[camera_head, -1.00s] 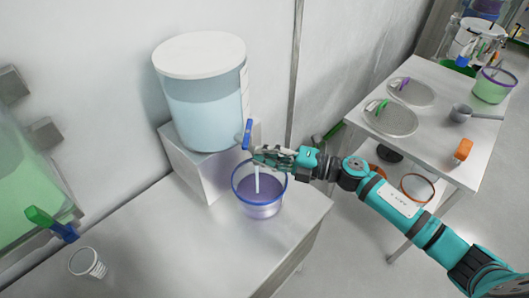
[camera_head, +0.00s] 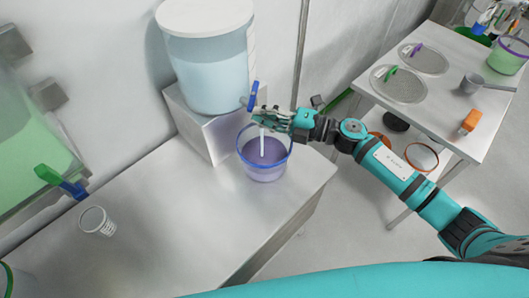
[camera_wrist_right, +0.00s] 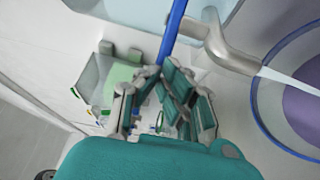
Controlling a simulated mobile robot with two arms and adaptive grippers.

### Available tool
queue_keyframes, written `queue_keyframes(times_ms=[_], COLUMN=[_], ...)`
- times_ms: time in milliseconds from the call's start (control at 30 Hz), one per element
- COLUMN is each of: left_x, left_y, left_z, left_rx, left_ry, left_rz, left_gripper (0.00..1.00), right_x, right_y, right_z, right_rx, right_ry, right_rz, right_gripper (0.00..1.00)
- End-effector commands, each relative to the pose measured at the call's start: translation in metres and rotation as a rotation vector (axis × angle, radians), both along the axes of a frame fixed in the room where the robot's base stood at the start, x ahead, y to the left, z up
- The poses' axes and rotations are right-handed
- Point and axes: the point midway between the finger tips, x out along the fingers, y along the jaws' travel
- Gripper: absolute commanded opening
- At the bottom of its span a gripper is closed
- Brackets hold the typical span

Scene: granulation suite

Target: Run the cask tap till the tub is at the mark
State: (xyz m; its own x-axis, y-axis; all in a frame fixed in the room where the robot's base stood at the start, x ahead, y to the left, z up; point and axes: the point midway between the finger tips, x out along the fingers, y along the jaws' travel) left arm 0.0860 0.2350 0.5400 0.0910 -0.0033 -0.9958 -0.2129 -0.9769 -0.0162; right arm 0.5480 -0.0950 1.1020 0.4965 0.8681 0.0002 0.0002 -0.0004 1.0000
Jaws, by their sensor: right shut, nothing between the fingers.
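The cask (camera_head: 208,65) is a clear cylinder of pale blue liquid with a white lid, standing on a steel block. Its tap has a blue lever (camera_head: 253,95), upright in the head view; the lever (camera_wrist_right: 173,30) and metal spout (camera_wrist_right: 232,60) also show in the right wrist view. A pale stream runs from the spout into the blue-rimmed tub (camera_head: 265,170), which holds purple-looking liquid. The mark on the tub cannot be made out. My right gripper (camera_head: 262,117) is shut and empty, close beside the tap above the tub. My left gripper is not in view.
A side table (camera_head: 440,112) holds sieves, a scoop and an orange item. The bench front is clear.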

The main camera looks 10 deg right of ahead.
Motion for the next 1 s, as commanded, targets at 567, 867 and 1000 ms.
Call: queue_keyframes(times_ms=[567,867,1000], left_x=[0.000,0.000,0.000], left_y=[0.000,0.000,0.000], left_z=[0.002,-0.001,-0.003], left_rx=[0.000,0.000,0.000], left_ry=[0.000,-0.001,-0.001], left_rz=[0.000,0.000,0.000], left_gripper=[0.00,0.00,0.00], right_x=[0.009,-0.006,-0.012], right_y=[0.015,-0.011,-0.020], right_z=[-0.001,-0.002,-0.001], right_rx=[0.000,-0.001,-0.001], right_ry=[0.001,0.002,0.000], right_rz=[-0.001,-0.001,0.000], right_gripper=[0.00,0.00,0.00])
